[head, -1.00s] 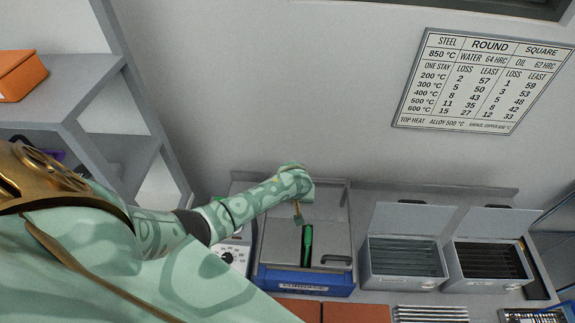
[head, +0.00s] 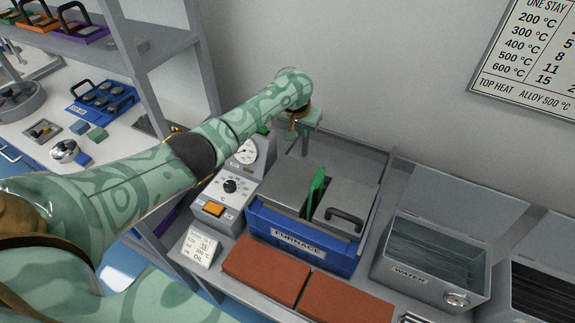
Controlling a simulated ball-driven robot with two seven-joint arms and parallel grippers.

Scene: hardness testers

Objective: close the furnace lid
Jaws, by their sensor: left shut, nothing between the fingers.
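The furnace (head: 302,251) is a blue box with a FURNACE label at the centre of the head view. Its grey top shows a left panel (head: 284,184) and a right panel with a black handle (head: 344,217). A narrow dark gap lies between them, and a bright green upright piece (head: 316,187) stands at this gap. How far the lid is open I cannot tell for sure. My left gripper (head: 303,136) is shut and empty, above the back left of the furnace, apart from the handle. My right gripper is not in view.
A control box with dial and orange switch (head: 212,208) stands left of the furnace. Red-brown bricks (head: 265,270) lie in front. An open WATER tank (head: 425,265) stands to the right, with another tank beyond. A grey shelf (head: 120,45) rises at the left.

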